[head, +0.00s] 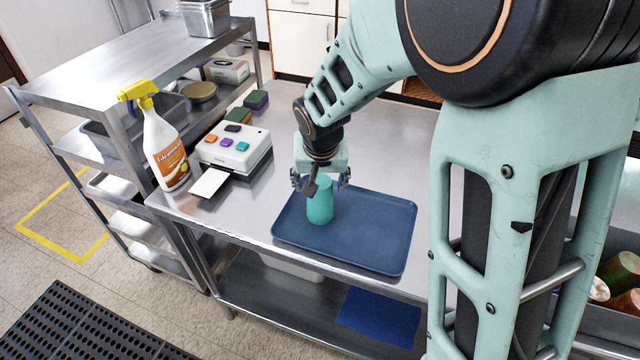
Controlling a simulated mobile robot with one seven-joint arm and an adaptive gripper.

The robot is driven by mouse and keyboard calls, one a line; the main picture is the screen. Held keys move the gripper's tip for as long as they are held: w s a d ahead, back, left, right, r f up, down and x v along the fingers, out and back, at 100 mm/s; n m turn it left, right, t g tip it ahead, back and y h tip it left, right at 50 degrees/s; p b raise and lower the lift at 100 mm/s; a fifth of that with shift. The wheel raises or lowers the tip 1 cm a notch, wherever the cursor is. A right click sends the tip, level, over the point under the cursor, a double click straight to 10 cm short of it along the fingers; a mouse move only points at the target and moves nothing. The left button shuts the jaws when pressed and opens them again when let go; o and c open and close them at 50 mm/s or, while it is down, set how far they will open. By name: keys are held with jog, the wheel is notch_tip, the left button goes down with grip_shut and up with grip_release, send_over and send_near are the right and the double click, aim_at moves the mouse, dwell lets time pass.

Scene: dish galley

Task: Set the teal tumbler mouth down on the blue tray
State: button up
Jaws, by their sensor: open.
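The teal tumbler (320,207) stands upright on the left part of the blue tray (375,232). Its upper end is partly hidden by my gripper, so I cannot tell whether the mouth faces up or down. My gripper (319,186) is open, pointing down, with its fingers around or just above the tumbler's top. I cannot tell whether a finger touches it. The tray lies flat on the steel table.
A label printer (235,150) and a spray bottle (165,148) stand left of the tray. A steel shelf cart (110,75) is at the far left. Cups (622,270) sit in a bin at the right. The table behind the printer and tray has bare room.

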jog(key=v, duration=1.1)
jog(key=shift+f, duration=0.1)
